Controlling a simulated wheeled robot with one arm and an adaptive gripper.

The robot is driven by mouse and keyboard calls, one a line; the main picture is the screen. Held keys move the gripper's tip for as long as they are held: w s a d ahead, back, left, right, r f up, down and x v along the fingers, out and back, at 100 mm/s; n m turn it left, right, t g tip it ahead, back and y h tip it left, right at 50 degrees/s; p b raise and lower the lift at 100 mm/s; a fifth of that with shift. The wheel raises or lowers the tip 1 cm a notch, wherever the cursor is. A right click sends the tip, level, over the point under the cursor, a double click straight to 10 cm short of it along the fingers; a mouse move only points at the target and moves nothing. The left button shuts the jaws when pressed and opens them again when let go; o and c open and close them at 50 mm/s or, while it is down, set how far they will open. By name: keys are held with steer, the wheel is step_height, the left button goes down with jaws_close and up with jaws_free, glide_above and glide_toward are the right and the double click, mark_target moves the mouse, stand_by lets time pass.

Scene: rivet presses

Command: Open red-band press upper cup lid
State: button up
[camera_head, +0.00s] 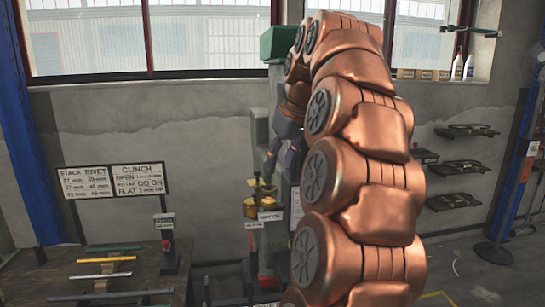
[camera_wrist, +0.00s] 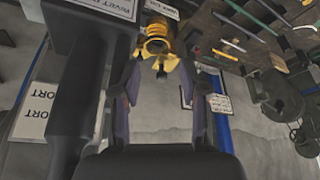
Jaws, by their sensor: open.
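A green-grey press (camera_head: 258,140) stands against the wall, mostly hidden behind my copper arm. On it is a yellow cup assembly (camera_head: 262,192) with a white label under it. The wrist view, which is upside down, shows a yellow cup part (camera_wrist: 158,45) with coil-like rings and a pronged end. My gripper (camera_wrist: 161,72) is open, its two fingers apart on either side of the pronged yellow end. I see no contact. I cannot make out a red band on this press, or tell which part is the upper cup lid.
A workbench (camera_head: 110,268) with coloured bars and a small red-topped device (camera_head: 165,228) is at the left. Signs (camera_head: 114,182) hang behind it. Wall shelves (camera_head: 455,168) are at the right. In the wrist view, a dark press column (camera_wrist: 80,80) stands close on the left.

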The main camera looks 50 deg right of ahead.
steer(key=shift+s+a, duration=0.2)
steer(key=shift+s, duration=1)
steer(key=shift+s+a, duration=0.2)
steer(key=shift+s, duration=0.95)
steer(key=a+f+n+g+y, duration=0.1)
steer(key=a+f+g, duration=0.1)
steer(key=a+f, duration=0.7)
steer(key=a+f+n+g, duration=0.1)
steer(key=a+f, duration=0.4)
steer(key=a, duration=0.7)
steer(key=s+a+f+g, duration=0.1)
steer(key=s+a+f, duration=0.4)
steer(key=s+f, duration=0.2)
steer(key=s+a+f+g, duration=0.2)
steer(key=s+a+f, duration=0.3)
steer(key=s+f, duration=0.2)
step_height(320, 180, down, 2)
steer(key=shift+s+f, duration=0.15)
steer(key=shift+s, duration=0.2)
